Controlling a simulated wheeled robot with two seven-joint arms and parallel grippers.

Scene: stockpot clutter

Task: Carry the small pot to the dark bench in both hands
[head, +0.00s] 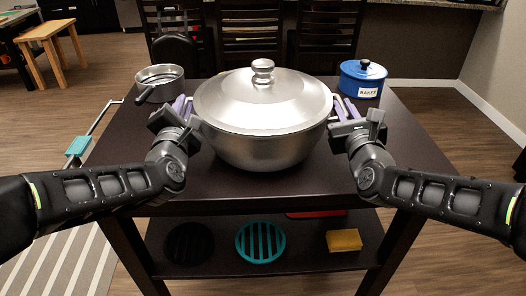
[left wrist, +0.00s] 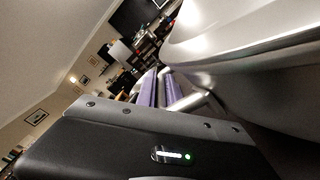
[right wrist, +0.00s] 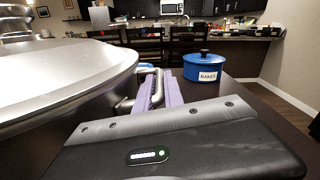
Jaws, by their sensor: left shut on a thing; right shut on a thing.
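A silver lidded pot (head: 262,145) is in the middle of the head view, upright over a dark table (head: 225,188). I cannot tell whether its base touches the table. My left gripper (head: 182,106) is shut on the pot's left handle, which shows in the left wrist view (left wrist: 188,101). My right gripper (head: 345,108) is shut on the right handle, whose metal loop shows between the purple fingers in the right wrist view (right wrist: 157,88). The domed lid (head: 262,98) with its knob sits on the pot. No separate dark bench can be made out with certainty.
A small open grey pot (head: 160,82) stands at the table's back left. Dark chairs (head: 250,35) are behind the table. A lower shelf holds a teal trivet (head: 261,242) and a yellow block (head: 343,240).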

